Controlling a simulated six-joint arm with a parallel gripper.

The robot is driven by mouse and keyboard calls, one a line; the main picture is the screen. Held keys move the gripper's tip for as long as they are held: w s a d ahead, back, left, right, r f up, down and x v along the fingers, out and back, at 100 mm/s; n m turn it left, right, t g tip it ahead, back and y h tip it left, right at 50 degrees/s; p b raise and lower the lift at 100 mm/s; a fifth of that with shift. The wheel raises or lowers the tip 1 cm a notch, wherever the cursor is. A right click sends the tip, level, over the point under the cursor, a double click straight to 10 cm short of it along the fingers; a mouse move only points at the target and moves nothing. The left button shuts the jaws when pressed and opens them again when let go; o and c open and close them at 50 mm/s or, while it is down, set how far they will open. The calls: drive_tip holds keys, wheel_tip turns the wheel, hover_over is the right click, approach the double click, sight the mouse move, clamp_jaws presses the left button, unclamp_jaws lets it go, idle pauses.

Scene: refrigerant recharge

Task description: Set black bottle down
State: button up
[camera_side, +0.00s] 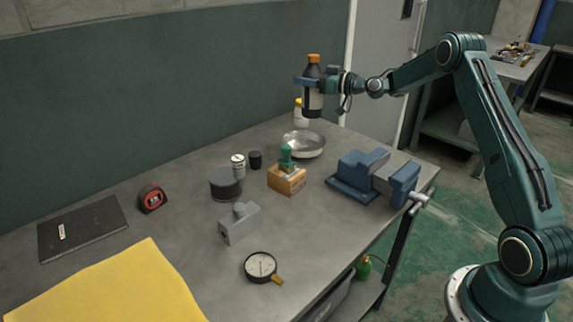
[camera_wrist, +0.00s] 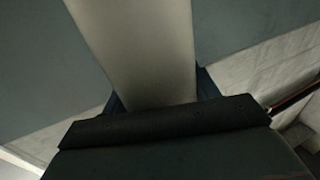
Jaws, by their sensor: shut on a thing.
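The black bottle (camera_side: 312,103) has an orange cap and a pale label band. It is upright in the air above the far end of the workbench, in the side view. My gripper (camera_side: 308,81) is shut around its upper part. The wrist view shows a smooth grey-beige surface (camera_wrist: 140,45) close up between the jaws (camera_wrist: 160,112); the bottle's cap and base cannot be made out there.
A metal bowl (camera_side: 303,146) stands below the held bottle. A blue vise (camera_side: 362,176), a wooden block with a green top (camera_side: 286,179), a dark round tin (camera_side: 225,187), a grey metal block (camera_side: 239,226) and a gauge (camera_side: 260,266) stand on the bench. Bare bench (camera_side: 200,240) shows between them.

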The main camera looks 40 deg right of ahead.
drive_tip(key=w+a+r+n+g+y, duration=0.2)
drive_tip(key=w+a+y, duration=0.1)
drive_tip(key=a, duration=1.1)
drive_tip(key=w+a+r+n+g+y, duration=0.1)
drive_tip(key=w+a+r+n+y, duration=0.15)
drive_tip(key=a, duration=1.15)
drive_tip(key=s+a+r+n+g+y, duration=0.1)
drive_tip(key=s+a+g+y, duration=0.1)
drive_tip(key=a, duration=1)
drive_tip(key=s+a+r+n+g+y, duration=0.1)
drive_tip(key=s+a+n, duration=0.1)
drive_tip(key=a, duration=1)
wheel_tip(320, 180, down, 16)
drive_tip(key=shift+d+r, duration=0.15)
drive_tip(key=shift+r, duration=0.1)
drive_tip(key=shift+f+m, duration=0.15)
drive_tip(key=shift+m, duration=0.1)
drive_tip(key=shift+f, duration=2.15)
drive_tip(key=o, duration=1.3)
drive_tip(key=shift+f, duration=0.1)
drive_tip(key=shift+o, duration=0.2)
